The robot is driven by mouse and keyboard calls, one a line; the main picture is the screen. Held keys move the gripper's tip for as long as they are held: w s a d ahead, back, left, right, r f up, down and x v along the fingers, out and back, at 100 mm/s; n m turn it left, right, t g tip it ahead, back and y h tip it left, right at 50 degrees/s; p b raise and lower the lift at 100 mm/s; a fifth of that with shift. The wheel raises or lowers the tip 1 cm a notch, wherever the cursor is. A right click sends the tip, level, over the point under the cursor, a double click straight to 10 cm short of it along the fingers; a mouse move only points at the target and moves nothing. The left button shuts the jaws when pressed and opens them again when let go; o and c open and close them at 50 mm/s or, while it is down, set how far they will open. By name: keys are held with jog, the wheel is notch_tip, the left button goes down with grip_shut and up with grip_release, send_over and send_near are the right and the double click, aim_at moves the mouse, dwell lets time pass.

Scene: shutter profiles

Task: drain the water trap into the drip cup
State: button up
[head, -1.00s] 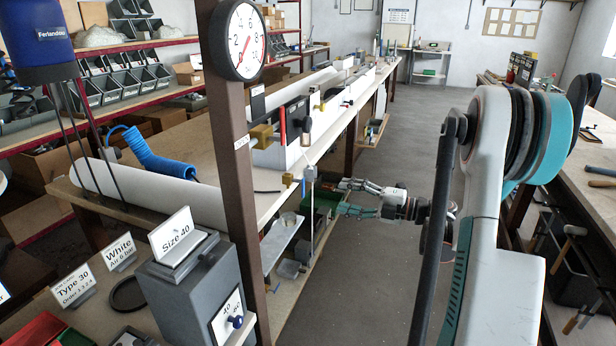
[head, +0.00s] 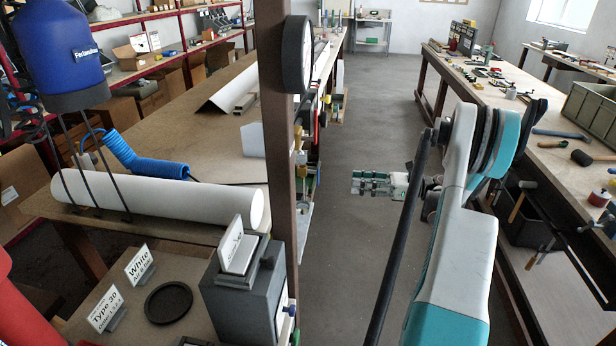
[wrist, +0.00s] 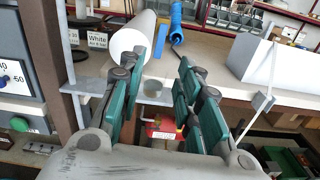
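My gripper (head: 372,184) is over the aisle floor in the head view, to the right of the brown post. In the wrist view my gripper (wrist: 160,88) is open, with green-padded fingers wide apart and nothing between them. Beyond the fingertips a grey metal shelf (wrist: 97,86) juts from the bench edge. I cannot clearly identify the water trap; the air fittings (head: 318,120) are mostly hidden behind the post in the head view.
The brown post (head: 280,165) carries a gauge (head: 296,55) seen edge-on. A grey box (head: 240,295) stands at the near bench. A white roll (head: 165,200) and blue coiled hose (head: 150,165) lie on the left bench. The aisle floor (head: 365,270) is clear.

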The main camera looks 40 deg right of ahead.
aim_at(318, 179)
jog(key=b+x, duration=0.3)
jog(key=x, duration=1)
jog(key=shift+w+a, duration=0.2)
grip_shut()
